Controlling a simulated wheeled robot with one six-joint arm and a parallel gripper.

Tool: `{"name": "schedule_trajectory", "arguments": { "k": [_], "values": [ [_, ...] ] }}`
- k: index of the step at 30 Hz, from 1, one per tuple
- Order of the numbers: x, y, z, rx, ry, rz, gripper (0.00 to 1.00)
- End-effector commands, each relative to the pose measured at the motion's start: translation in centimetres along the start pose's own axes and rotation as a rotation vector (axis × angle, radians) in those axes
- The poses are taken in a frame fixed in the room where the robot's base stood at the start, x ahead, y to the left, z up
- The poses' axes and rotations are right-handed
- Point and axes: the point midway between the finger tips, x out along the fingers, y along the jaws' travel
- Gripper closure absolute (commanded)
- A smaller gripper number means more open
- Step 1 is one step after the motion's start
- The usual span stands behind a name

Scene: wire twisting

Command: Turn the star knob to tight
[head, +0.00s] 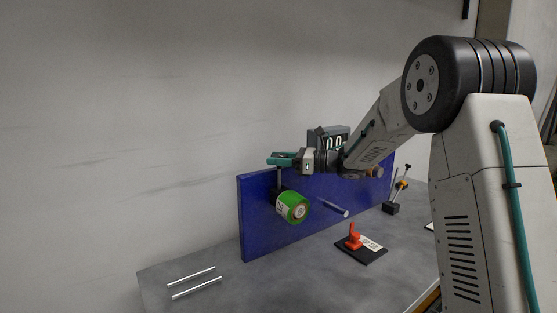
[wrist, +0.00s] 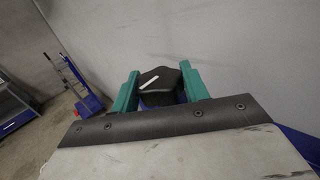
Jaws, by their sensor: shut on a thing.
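The star knob (wrist: 163,80) is black with rounded lobes and a white line on its top face. In the wrist view it sits between the two teal fingers of my gripper (wrist: 160,70), which is shut on it. In the head view my gripper (head: 281,159) is at the upper edge of the blue panel (head: 257,222), above a green cylinder with a pale label (head: 293,207). A thin dark upright part shows just below the fingers there. The knob itself cannot be made out in the head view. No tight mark is readable.
On the grey table (head: 255,285) are two metal rods (head: 195,282) at left and a red toggle on a black plate (head: 360,247). A small black stand (head: 391,207) is at right.

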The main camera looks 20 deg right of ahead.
Motion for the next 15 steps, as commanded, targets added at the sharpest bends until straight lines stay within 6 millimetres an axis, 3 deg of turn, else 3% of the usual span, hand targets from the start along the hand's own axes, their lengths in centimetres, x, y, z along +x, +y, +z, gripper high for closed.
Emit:
{"name": "schedule_trajectory", "arguments": {
  "k": [15],
  "values": [
    [0.03,0.23,0.01,0.002,0.001,-0.365,0.78]
  ]
}}
